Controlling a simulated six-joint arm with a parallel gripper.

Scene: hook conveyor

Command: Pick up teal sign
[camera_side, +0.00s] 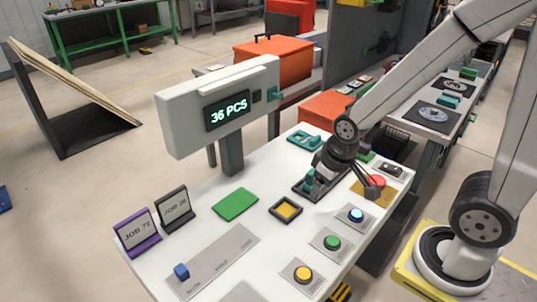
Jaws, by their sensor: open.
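A flat teal piece with dark openings (304,140), which may be the teal sign, lies at the back of the white table. No lettering on it can be read. My gripper (366,181) is low over the right rear of the table, close to a red button on a yellow base (376,182). It is to the right of and nearer the camera than the teal piece, apart from it. Its jaws are open, with nothing seen between them. A dark tray with a small teal-green part (308,181) is partly hidden by my wrist.
A display post reading 36 PCS (229,113) rises on the left of the table (205,240). Purple JOB 72 (137,233) and dark JOB 26 (175,209) signs stand at the left edge. Blue, green and yellow buttons line the front right. Orange boxes sit behind.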

